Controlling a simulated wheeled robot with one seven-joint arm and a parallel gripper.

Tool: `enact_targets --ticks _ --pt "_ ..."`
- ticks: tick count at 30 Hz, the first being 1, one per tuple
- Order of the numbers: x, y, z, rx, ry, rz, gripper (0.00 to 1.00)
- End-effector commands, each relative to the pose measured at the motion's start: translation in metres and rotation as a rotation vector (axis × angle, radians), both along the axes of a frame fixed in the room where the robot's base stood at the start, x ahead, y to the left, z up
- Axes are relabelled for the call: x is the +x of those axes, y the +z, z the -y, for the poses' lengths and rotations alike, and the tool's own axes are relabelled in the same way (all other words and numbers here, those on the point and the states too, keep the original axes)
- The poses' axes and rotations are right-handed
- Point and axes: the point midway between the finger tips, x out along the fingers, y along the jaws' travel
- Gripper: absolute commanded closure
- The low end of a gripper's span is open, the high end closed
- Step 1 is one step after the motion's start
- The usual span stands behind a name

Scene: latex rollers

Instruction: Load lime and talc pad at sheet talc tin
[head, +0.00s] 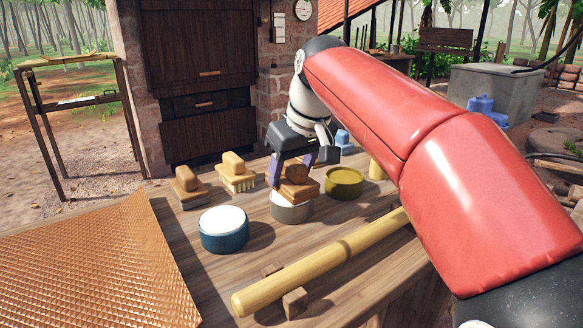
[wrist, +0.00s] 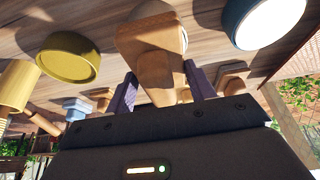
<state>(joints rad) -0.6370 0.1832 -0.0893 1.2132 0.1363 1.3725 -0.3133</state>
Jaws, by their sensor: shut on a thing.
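My gripper (head: 294,168), with purple fingers, is shut on the wooden handle of a pad (head: 299,189). In the wrist view the pad (wrist: 150,38) sits between the fingers (wrist: 160,78). The pad is over a grey tin (head: 290,211) and hides most of its top; I cannot tell whether they touch. A blue tin (head: 223,238) with white contents stands to the left and nearer; it also shows in the wrist view (wrist: 240,32). An olive tin (head: 345,183) stands to the right. No label shows which is the sheet talc tin.
Two wooden-handled tools, a block (head: 189,189) and a brush (head: 237,174), stand at the back left. A long pale roller (head: 318,262) lies across the front on small blocks. A textured orange sheet (head: 95,265) covers the left. Bare wood shows between the blue tin and roller.

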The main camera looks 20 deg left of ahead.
Motion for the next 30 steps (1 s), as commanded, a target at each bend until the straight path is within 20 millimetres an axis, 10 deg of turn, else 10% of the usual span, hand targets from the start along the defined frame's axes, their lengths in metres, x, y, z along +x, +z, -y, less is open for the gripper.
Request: enact_targets --ticks 30 --pt "0.0000 -0.0062 0.0002 0.000 0.000 0.000 0.64"
